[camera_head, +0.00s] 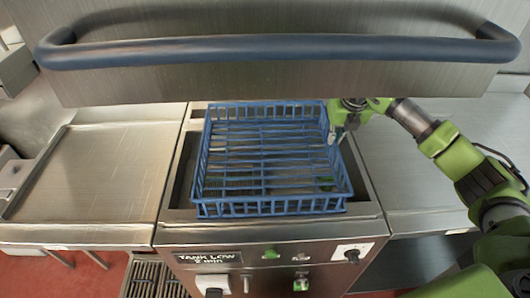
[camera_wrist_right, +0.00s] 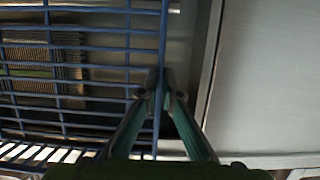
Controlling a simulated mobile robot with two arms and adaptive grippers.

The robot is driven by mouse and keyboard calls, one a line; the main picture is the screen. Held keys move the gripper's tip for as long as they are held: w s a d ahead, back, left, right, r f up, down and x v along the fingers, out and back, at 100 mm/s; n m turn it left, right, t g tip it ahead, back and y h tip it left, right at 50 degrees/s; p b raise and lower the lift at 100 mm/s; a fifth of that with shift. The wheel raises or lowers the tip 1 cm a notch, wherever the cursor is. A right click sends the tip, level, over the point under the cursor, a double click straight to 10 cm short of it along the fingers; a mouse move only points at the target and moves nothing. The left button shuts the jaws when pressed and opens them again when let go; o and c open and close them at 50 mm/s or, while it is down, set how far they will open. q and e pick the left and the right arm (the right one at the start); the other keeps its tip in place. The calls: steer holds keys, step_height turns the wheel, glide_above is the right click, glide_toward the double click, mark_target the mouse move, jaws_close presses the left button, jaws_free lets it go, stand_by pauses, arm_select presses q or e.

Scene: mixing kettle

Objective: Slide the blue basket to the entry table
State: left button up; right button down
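The blue basket (camera_head: 270,207) is an open wire rack sitting level in the bay of a steel machine, in the middle of the head view. My right gripper (camera_head: 337,134) is at the basket's right wall, towards the back corner. In the right wrist view, the fingers (camera_wrist_right: 160,84) close in from both sides of the basket's wall (camera_wrist_right: 163,40), which runs between their tips. My left gripper is not in view. Steel tables flank the machine, one on the left (camera_head: 95,175) and one on the right (camera_head: 410,170); no label shows which is the entry table.
The machine's raised hood (camera_head: 270,80) with a dark blue bar handle (camera_head: 280,48) hangs above the basket. The front panel has a "TANK LOW" sign (camera_head: 208,257) and several knobs. The left table is bare, with raised edges. The visible right table is clear apart from my arm over it.

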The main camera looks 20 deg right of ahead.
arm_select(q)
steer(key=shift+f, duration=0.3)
arm_select(e)
steer(key=s+d, duration=0.4)
steer(key=d, duration=1.3)
steer(key=s+d, duration=0.4)
steer(key=d, duration=1.3)
steer(key=shift+s, duration=0.1)
